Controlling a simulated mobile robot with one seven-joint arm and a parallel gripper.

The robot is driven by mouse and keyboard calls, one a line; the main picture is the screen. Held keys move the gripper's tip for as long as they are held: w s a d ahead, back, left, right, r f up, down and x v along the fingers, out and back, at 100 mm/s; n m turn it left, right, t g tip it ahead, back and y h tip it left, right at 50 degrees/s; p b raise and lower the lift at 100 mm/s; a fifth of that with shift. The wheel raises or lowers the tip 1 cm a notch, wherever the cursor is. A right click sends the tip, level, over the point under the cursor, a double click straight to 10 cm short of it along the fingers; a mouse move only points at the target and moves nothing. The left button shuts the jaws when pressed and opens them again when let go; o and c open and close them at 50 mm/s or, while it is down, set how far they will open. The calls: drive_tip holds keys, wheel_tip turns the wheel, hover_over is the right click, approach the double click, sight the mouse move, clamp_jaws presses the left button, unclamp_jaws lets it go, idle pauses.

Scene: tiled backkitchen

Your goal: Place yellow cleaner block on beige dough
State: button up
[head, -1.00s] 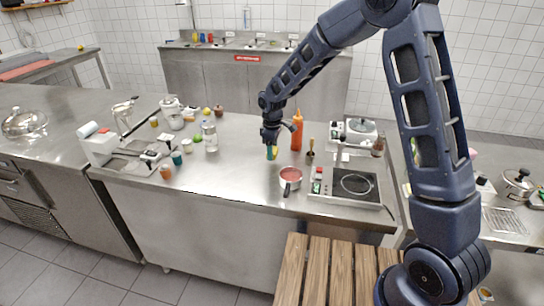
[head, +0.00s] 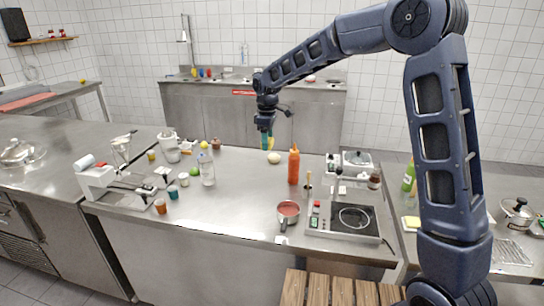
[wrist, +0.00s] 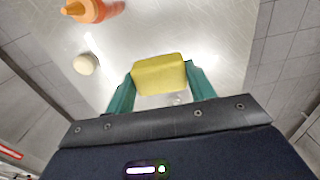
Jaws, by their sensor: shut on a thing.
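My gripper (wrist: 160,82) is shut on the yellow cleaner block (wrist: 160,74), which sits between its two green fingers in the wrist view. In the head view my gripper (head: 267,137) is above the far part of the steel counter, with the block hard to make out there. The beige dough (head: 274,157) is a small pale round lump on the counter, just below and slightly right of the gripper in the head view. In the wrist view the dough (wrist: 86,64) lies to the left of the block, apart from it.
An orange bottle (head: 294,164) stands right of the dough. A pan (head: 288,210) and a hot plate (head: 352,219) are nearer the front right. A clear bottle (head: 207,169) and several small jars are left. The middle of the counter (head: 235,200) is clear.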

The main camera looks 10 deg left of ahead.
drive_tip(key=w+a+r, duration=0.2)
drive_tip(key=w+a, duration=0.1)
drive_tip(key=w, duration=1.1)
hover_over(274, 155)
wheel_tip(274, 155, down, 19)
drive_tip(key=shift+w+a, duration=0.1)
drive_tip(key=shift+w, duration=0.05)
drive_tip(key=o, duration=1)
drive_tip(key=shift+f, duration=0.15)
drive_tip(key=shift+c, duration=0.2)
drive_tip(key=shift+o, duration=0.3)
